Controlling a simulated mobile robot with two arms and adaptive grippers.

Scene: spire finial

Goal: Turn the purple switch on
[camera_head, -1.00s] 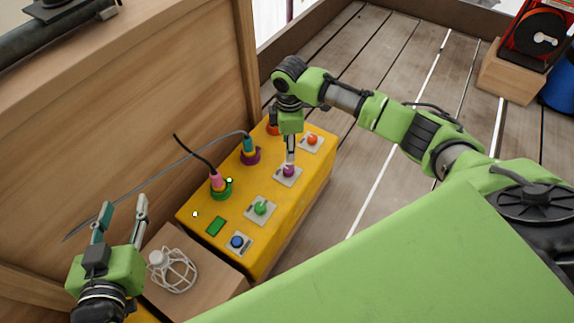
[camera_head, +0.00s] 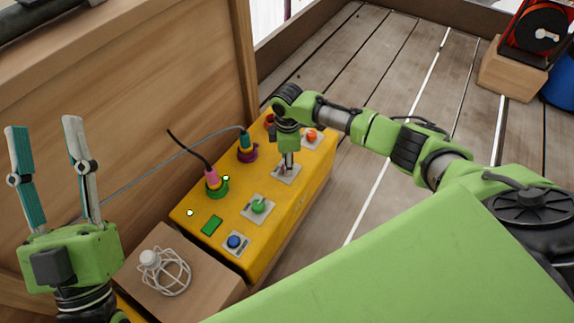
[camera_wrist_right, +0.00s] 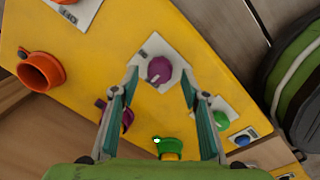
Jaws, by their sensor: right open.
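The purple switch (camera_wrist_right: 159,69) is a round knob on a pale plate (camera_head: 291,175) on top of the yellow box (camera_head: 275,220). In the wrist view it lies between the fingertips of my right gripper (camera_wrist_right: 160,75), which is open and points down at it. I cannot tell whether the fingers touch the knob. In the head view my right gripper (camera_head: 286,167) hides most of the knob. My left gripper (camera_head: 45,122) is open and empty at the left, raised away from the box.
The box also carries a green switch (camera_head: 258,206), a blue one (camera_head: 235,241), an orange-red one (camera_head: 311,136) and sockets with plugged cables, including a green socket (camera_head: 217,188). A wooden block (camera_head: 200,290) with a white wire-caged lamp (camera_head: 165,270) stands in front. A wooden wall rises at left.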

